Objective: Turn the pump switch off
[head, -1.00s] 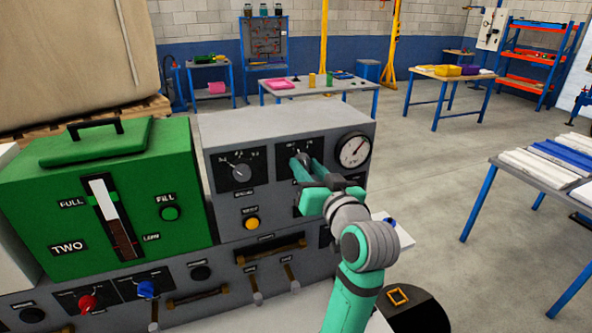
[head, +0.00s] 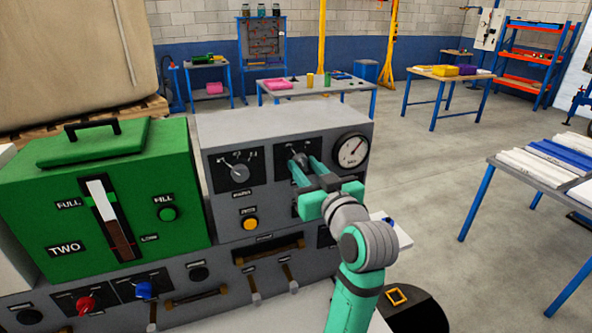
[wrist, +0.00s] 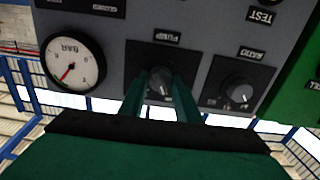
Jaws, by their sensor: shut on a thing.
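The pump switch is a dark round rotary knob (wrist: 160,84) on a black plate, under an upside-down PUMP label in the wrist view. In the head view its plate (head: 318,146) is on the upper front of the grey panel (head: 232,212), between another knob and the gauge. My gripper (head: 302,163) reaches the panel from the front right, with its two green fingers on either side of the pump knob. It is shut on the knob, as it also shows in the wrist view (wrist: 160,76). The fingers partly hide the knob, so its exact setting is unclear.
The RATIO knob (head: 240,173) is left of the pump switch and a round BAR gauge (head: 351,149) is right of it. A yellow button (head: 250,224) sits below. A green tank (head: 165,190) stands at the left.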

